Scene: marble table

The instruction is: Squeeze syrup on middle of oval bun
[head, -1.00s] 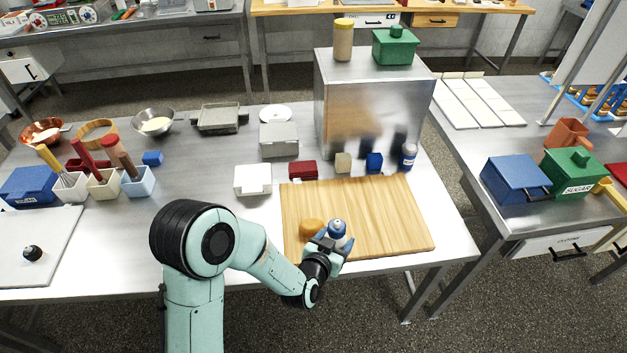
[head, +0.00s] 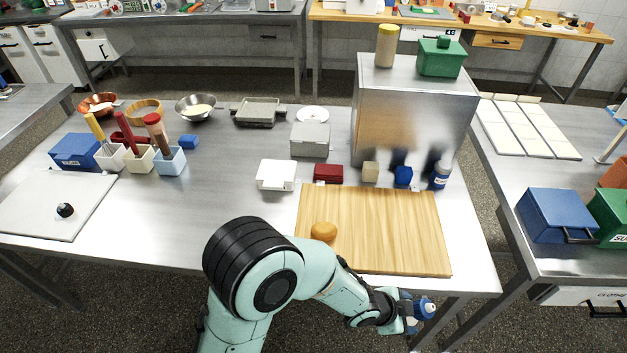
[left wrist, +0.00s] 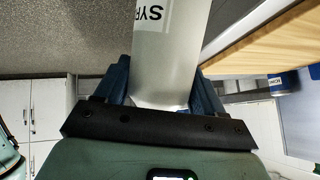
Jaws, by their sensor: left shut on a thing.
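The bun (head: 323,231), small, rounded and golden brown, sits on the left front part of the wooden cutting board (head: 400,220). My left gripper (head: 418,310) is shut on the syrup bottle (head: 427,305). It is beyond the board's front edge, to the right of the bun and apart from it. In the left wrist view, the pale bottle (left wrist: 168,60) is between the two blue fingers (left wrist: 160,90), with part of its label, "SYR", showing upside down. Its blue cap shows in the head view. My right gripper is not in view.
Behind the board stand a white box (head: 277,175), a red box (head: 328,174), a blue item (head: 403,177) and another blue bottle (head: 439,175). A large metal box (head: 412,115) stands behind them. Most of the board is bare. A blue bin (head: 557,215) sits on the right table.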

